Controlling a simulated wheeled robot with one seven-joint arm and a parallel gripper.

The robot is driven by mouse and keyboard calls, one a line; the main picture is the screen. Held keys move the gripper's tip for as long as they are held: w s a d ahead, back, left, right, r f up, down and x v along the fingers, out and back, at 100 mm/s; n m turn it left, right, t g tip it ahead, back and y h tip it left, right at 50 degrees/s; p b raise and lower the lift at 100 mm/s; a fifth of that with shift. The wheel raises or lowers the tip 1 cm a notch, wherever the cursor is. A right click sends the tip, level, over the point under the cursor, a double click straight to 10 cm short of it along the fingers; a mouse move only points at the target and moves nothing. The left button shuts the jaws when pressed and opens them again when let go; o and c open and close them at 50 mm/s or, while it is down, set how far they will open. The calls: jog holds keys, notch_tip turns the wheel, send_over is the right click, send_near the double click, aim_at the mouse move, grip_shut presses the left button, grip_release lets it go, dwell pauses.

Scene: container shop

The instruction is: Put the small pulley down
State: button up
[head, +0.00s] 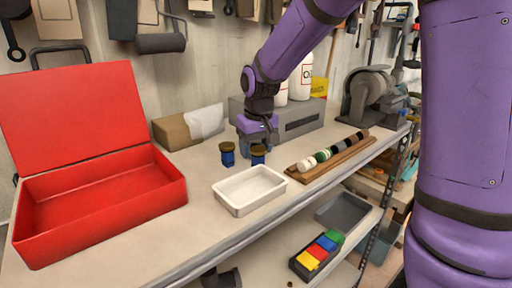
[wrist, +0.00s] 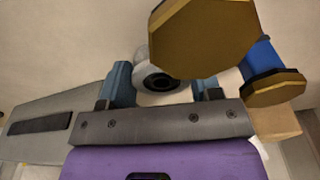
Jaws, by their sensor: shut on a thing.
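The small pulley (wrist: 158,82), a pale grey-white round part with a dark centre hole, sits between the two blue fingers of my gripper (wrist: 163,86) in the wrist view. My gripper is shut on it. A large gold-topped piece partly covers its upper right in that view. In the head view my gripper (head: 258,139) points down low over the bench, behind a gold-topped blue piece. The pulley cannot be made out there, and whether it touches the bench is hidden.
Two gold-topped blue pieces (head: 227,155) stand close to my gripper. A white tray (head: 240,208) is in front, an open red toolbox (head: 108,209) at left. A wooden board (head: 340,159) with a row of several rollers lies at right. A grey box (head: 303,122) stands behind.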

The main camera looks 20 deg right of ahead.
jog(key=shift+f, duration=0.15)
jog(key=o, duration=1)
notch_tip(320, 180, up, 12)
jog(key=s, duration=0.2)
jog(key=s+d+r, duration=0.1)
jog(key=s, duration=0.3)
jog(key=s+d+r+t, duration=0.1)
jog(key=s+d, duration=0.1)
jog(key=s, duration=0.2)
jog(key=s+d+r+t, duration=0.1)
jog(key=s, duration=0.3)
jog(key=shift+s+d+m, duration=0.25)
jog(key=shift+s+m, duration=0.05)
jog(key=shift+o, duration=0.2)
jog(key=s+d+f+t, duration=0.2)
jog(key=s+f, duration=0.1)
jog(key=s, duration=0.9)
jog(key=shift+m, duration=0.4)
jog(key=shift+a, duration=0.1)
